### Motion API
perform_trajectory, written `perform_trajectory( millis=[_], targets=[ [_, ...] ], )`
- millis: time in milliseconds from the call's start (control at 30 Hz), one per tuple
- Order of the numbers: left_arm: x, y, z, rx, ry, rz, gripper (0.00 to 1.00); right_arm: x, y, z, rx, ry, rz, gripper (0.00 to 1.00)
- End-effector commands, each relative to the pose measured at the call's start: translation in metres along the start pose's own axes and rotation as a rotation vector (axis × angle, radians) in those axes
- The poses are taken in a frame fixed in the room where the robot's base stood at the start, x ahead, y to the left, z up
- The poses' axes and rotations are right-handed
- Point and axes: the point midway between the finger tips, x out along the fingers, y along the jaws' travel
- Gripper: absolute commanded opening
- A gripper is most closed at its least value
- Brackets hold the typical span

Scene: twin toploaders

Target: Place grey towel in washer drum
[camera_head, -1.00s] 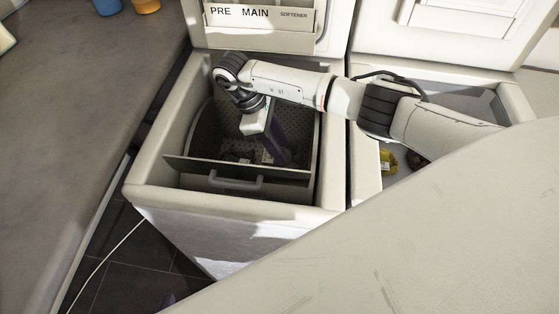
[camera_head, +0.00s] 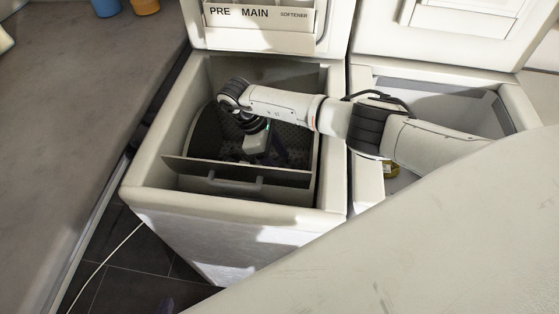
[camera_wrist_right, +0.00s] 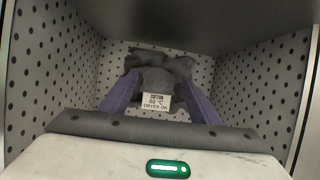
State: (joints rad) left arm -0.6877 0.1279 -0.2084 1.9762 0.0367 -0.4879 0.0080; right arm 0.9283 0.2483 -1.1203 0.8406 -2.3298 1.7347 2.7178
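The grey towel (camera_wrist_right: 157,82), with a white care label, lies bunched between the two purple fingers of my right gripper (camera_wrist_right: 160,92) in the right wrist view. The fingers press in on both sides of it, and it flares out past their tips. In the head view this gripper (camera_head: 268,152) is down inside the perforated washer drum (camera_head: 293,140), in the left machine. The towel is hard to make out there in the shade.
The open drum flap with a handle (camera_head: 236,183) crosses the front of the opening. The second toploader (camera_head: 529,112) stands to the right, with a yellow item (camera_head: 391,169) inside. A grey counter (camera_head: 75,110) with two cups runs along the left.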

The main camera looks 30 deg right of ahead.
Motion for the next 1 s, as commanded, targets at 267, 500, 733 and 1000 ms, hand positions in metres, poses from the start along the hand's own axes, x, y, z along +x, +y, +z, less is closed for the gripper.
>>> perform_trajectory(
  millis=[267,500,733,1000],
  targets=[
    [0.0,0.0,0.001,-0.001,-0.003,0.0,0.0,-0.011,0.001,0.0,0.001,0.002,0.002,0.56],
    [-0.001,0.0,0.001,-0.002,-0.004,0.0,0.0,-0.058,0.001,-0.001,0.0,0.004,0.004,0.56],
    [0.0,0.0,0.002,-0.002,-0.005,0.0,0.0,-0.101,0.0,0.0,0.0,0.002,0.002,0.56],
    [0.001,0.0,0.002,-0.001,-0.005,0.0,0.0,-0.121,0.0,0.0,0.0,0.0,0.001,0.56]
  ],
)
